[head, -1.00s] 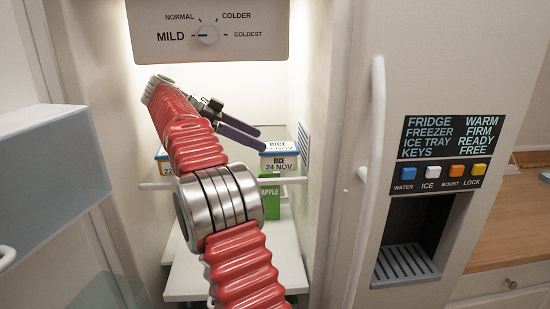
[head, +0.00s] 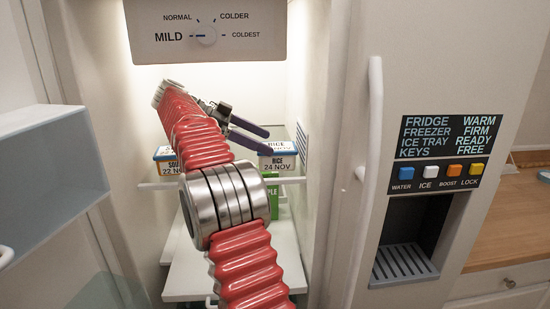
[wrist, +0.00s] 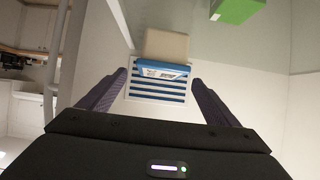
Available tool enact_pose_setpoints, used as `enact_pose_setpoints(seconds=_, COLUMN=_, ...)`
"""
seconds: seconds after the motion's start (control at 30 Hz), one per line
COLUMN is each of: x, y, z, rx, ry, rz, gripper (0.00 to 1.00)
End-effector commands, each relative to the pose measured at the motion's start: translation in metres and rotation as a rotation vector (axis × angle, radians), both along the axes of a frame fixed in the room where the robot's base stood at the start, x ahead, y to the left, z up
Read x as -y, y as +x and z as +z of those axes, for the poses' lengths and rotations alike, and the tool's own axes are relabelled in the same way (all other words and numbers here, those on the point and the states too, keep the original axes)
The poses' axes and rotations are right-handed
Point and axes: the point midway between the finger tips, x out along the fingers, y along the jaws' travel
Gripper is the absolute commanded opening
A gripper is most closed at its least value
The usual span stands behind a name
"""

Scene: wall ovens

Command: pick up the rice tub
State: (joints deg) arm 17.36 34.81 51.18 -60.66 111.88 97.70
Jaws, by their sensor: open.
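The rice tub (head: 284,163) is a small pale tub with a blue-edged lid, labelled RICE 24 NOV. It stands at the right of the upper fridge shelf. My gripper (head: 265,142) is open and empty, its purple fingers pointing right at the tub's upper left. In the head view one finger overlaps the tub's left edge; I cannot tell whether they touch. In the wrist view the tub (wrist: 165,46) appears inverted, with its blue lid facing down, beyond and between the fingertips (wrist: 160,78).
A soup tub (head: 165,163) with an orange-edged label stands left on the same shelf, partly behind my arm. A green carton (head: 272,192) is below the shelf. A striped vent (head: 302,142) is on the right wall. The open fridge door (head: 50,170) is at left.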

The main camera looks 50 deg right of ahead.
Motion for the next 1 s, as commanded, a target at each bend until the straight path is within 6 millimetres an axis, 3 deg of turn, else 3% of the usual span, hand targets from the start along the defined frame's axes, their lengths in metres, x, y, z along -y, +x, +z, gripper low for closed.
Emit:
enact_pose_setpoints(seconds=0.27, x=0.002, y=-0.001, z=-0.001, rx=0.0, ry=0.0, rz=-0.001, gripper=0.84)
enact_pose_setpoints(seconds=0.7, x=0.03, y=-0.025, z=-0.023, rx=-0.001, ry=-0.001, rz=-0.002, gripper=0.84)
enact_pose_setpoints(seconds=1.0, x=0.035, y=-0.029, z=-0.027, rx=0.0, ry=0.0, rz=0.0, gripper=0.84)
